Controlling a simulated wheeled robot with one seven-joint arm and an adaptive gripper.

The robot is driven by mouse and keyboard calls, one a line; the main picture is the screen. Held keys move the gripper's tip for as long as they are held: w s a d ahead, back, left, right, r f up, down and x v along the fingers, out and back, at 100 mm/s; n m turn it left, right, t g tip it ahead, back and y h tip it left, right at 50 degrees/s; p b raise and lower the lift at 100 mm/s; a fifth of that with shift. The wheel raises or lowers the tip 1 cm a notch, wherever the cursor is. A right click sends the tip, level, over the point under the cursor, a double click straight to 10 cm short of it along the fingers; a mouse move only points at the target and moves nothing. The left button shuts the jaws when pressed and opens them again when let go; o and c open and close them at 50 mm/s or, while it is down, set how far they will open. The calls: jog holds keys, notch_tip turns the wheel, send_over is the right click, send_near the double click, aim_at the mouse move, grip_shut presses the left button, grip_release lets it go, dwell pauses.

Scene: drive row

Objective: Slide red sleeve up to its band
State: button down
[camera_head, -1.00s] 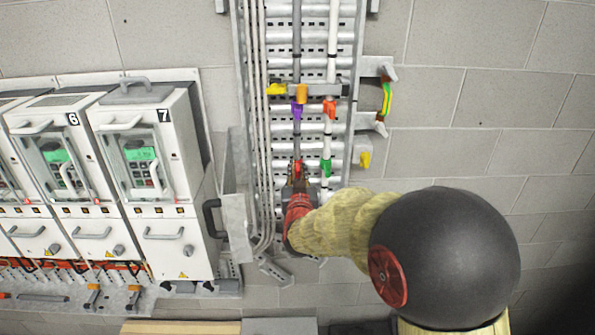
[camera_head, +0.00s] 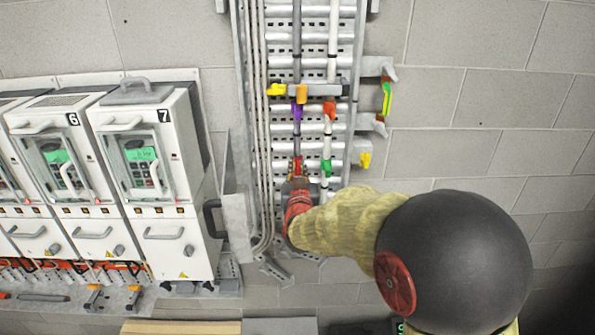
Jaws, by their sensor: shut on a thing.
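The red sleeve (camera_head: 298,164) sits on the grey vertical line (camera_head: 297,40) of the wall rack, low down. Its upper part shows just above my gripper (camera_head: 297,178); its lower part is hidden. My gripper reaches in from below right and is shut on the sleeve. Higher on the same line are a purple piece (camera_head: 297,112) and an orange piece (camera_head: 302,94) at a grey crossbar. I cannot pick out the sleeve's band at this size.
A white line (camera_head: 333,60) with an orange-red piece (camera_head: 330,109) and a green piece (camera_head: 326,168) runs close on the right. Brackets (camera_head: 376,66) stick out right of the rack. Drive cabinet 7 (camera_head: 150,160) and a grey side plate (camera_head: 236,190) stand left.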

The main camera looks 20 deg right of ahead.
aim_at(297, 139)
notch_tip(297, 139, up, 8)
jog(key=shift+f+p, duration=0.25)
jog(key=shift+p, duration=0.15)
jog(key=c, duration=2.2)
grip_release()
jog(key=o, duration=0.4)
jog(key=shift+c, duration=0.2)
jog(key=shift+f, duration=0.1)
jog(key=shift+s, duration=0.1)
jog(key=v, duration=1.1)
jog(key=shift+s+a, duration=0.15)
jog(key=shift+s, duration=0.2)
